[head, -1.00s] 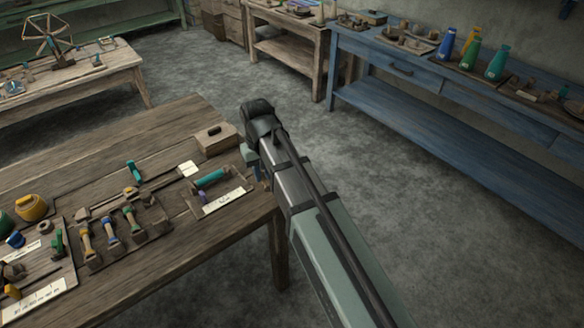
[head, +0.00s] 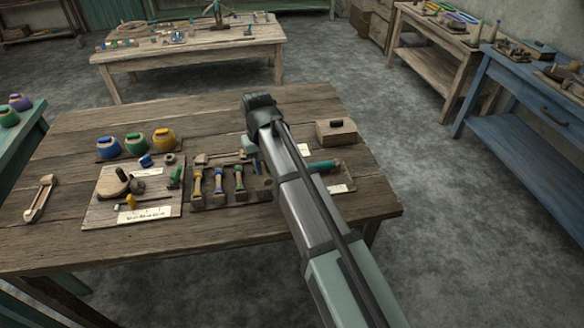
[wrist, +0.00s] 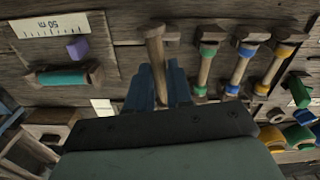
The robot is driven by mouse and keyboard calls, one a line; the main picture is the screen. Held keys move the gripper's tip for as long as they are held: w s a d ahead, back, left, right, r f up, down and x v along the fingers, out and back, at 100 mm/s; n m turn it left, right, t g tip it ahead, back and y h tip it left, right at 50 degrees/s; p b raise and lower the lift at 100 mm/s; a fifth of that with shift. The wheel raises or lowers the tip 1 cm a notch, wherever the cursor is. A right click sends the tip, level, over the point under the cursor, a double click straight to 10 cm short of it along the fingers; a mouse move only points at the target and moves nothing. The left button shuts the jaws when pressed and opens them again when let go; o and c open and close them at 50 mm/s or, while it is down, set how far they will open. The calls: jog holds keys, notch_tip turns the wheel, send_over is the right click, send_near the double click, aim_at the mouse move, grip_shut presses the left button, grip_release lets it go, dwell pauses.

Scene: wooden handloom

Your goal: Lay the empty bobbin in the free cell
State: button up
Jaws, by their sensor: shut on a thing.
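My gripper (wrist: 158,82) is shut on the empty bobbin (wrist: 155,55), a plain wooden spool with a flared end, seen between its blue fingers in the wrist view. The rack (head: 216,207) on the wooden table holds bobbins banded yellow (head: 197,181), blue (head: 218,181) and green (head: 239,181). In the wrist view the held bobbin is beside the green-banded bobbin (wrist: 207,65), roughly parallel to it. The free cell seems to be on that side, largely hidden by the bobbin, the fingers and my arm. I cannot tell how high the bobbin is above it.
A teal roll (wrist: 62,77) in a wooden holder and a purple block (wrist: 77,49) lie beside the rack. A wooden block (head: 336,132) stands at the table's back right. Coloured pots (head: 136,144) and a tool board (head: 110,209) are to the left. The table's front is clear.

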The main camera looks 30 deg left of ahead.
jog(key=a, duration=0.1)
jog(key=w+a, duration=0.2)
jog(key=shift+a+r, duration=0.25)
jog(key=shift+r, duration=0.05)
jog(key=shift+w+a+m, duration=0.15)
jog(key=shift+a+m, duration=0.2)
jog(key=shift+m, duration=0.15)
jog(key=shift+d+m, duration=0.15)
jog(key=shift+m, duration=0.15)
jog(key=shift+f, duration=0.15)
jog(key=shift+f, duration=2.8)
jog(key=shift+f, duration=0.7)
